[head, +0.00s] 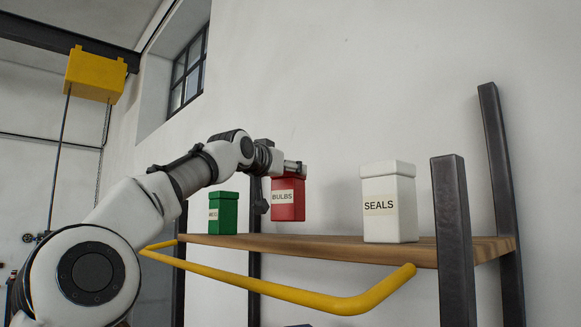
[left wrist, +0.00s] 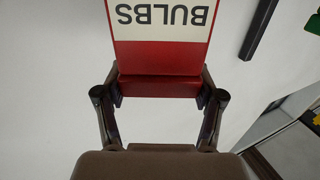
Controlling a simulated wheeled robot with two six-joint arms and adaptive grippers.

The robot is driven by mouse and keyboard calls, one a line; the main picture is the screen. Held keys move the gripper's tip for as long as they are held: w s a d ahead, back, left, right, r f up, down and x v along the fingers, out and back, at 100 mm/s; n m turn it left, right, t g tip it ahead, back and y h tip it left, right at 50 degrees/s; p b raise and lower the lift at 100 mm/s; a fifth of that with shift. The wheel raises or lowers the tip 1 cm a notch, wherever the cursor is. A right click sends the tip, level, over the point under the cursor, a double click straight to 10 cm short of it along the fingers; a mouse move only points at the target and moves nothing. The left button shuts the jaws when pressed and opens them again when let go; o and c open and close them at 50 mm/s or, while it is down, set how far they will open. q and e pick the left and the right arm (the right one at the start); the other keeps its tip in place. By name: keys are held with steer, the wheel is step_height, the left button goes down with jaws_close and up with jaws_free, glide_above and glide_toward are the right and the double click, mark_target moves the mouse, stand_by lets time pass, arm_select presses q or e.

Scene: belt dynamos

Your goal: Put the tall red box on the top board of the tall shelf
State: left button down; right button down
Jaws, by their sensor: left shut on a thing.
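The tall red box (head: 288,199), with a white label reading BULBS, is in the head view, upright in the air. My left gripper (head: 294,168) is shut on its upper part, coming in from the left. In the left wrist view the red box (left wrist: 160,60) sits between the two fingers, its label upside down. The top board (head: 320,247) of the tall shelf is a wooden plank. The box's bottom shows above the board's line, with wall visible between; I cannot tell how far in over the board it is. My right gripper is not in view.
On the board stand a green box (head: 223,214) at left and a white SEALS box (head: 388,203) at right. A yellow rail (head: 290,295) runs along the front. Dark posts (head: 453,240) rise above the board. The board between the boxes looks clear.

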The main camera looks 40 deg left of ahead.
arm_select(q)
steer(key=shift+w+a+r+p, duration=0.2)
steer(key=shift+w+r+p, duration=0.1)
steer(key=shift+w, duration=0.15)
steer(key=shift+w+f, duration=0.2)
steer(key=shift+f, duration=0.2)
steer(key=shift+s+d+f+b, duration=0.1)
steer(key=shift+s+f+b, duration=0.1)
steer(key=shift+f+b, duration=0.8)
steer(key=shift+s+f, duration=0.1)
steer(key=shift+f, duration=0.4)
steer(key=shift+w+f+p, duration=0.1)
steer(key=shift+w+p, duration=0.15)
steer(key=shift+p, duration=0.05)
steer(key=shift+c, duration=0.7)
jaws_free()
steer(key=shift+s, duration=0.1)
steer(key=s+b, duration=0.1)
steer(key=b, duration=0.1)
steer(key=s+b, duration=0.1)
steer(key=b, duration=0.2)
steer(key=s+d+f+b, duration=0.1)
steer(key=b, duration=0.1)
steer(key=shift+s+f, duration=0.1)
steer(key=shift+s, duration=0.3)
steer(key=b, duration=0.5)
glide_toward(282, 189)
steer(key=shift+w+a+r, duration=0.1)
steer(key=shift+w+r, duration=0.4)
steer(key=shift+r, duration=0.1)
